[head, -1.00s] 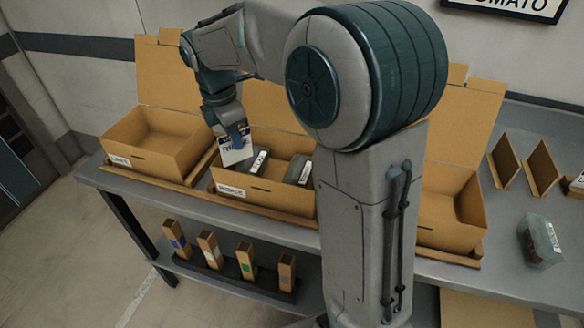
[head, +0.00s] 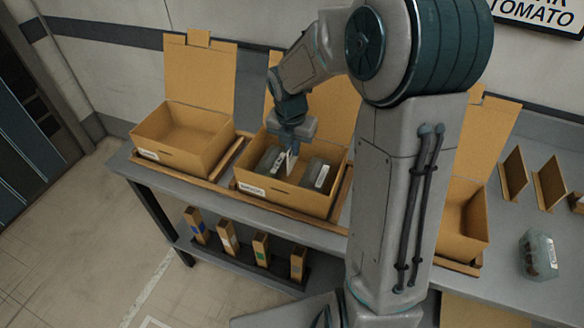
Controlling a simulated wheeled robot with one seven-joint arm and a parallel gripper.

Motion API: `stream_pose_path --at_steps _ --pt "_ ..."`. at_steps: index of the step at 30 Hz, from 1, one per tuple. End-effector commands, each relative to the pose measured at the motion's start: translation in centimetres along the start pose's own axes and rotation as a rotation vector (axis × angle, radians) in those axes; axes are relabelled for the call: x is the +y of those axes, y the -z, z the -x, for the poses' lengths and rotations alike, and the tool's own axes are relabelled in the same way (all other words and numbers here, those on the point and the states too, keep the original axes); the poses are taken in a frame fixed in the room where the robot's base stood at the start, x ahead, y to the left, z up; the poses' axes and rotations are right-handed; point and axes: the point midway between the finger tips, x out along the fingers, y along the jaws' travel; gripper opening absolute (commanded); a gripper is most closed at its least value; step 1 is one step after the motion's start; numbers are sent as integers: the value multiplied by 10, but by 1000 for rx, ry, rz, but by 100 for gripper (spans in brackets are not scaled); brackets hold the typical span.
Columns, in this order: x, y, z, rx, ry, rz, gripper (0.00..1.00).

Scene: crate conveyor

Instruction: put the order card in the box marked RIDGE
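The order card (head: 292,163) is a small white card, seen at a narrow angle below my gripper (head: 292,149). My gripper points down over the open middle box (head: 262,198) and appears shut on the card, though its fingertips are small and partly hidden. The card's lower part is inside the box, between two dark packs. The middle box has a white front label (head: 252,189), too small to read surely. The left box (head: 163,160) is open and empty, with its own small label. The right box (head: 462,243) is open and partly hidden behind my arm.
Two dark packs, left (head: 268,160) and right (head: 317,174), sit in the middle box. A clear tub (head: 538,256) stands on the bench at right, near cardboard dividers (head: 515,174). Several narrow cartons (head: 230,239) stand on the lower shelf. Raised lids rise behind the boxes.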

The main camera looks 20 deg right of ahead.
Motion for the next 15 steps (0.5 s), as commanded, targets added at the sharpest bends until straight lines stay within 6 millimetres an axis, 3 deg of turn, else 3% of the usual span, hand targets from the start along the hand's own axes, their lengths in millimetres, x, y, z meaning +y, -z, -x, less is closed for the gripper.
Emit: stream_pose_path --at_steps 3,8,15 --pt "0 3 -20 2 1 1 0" --pt "1 4 -31 0 0 1 0" --pt "1 9 -62 3 2 2 0"
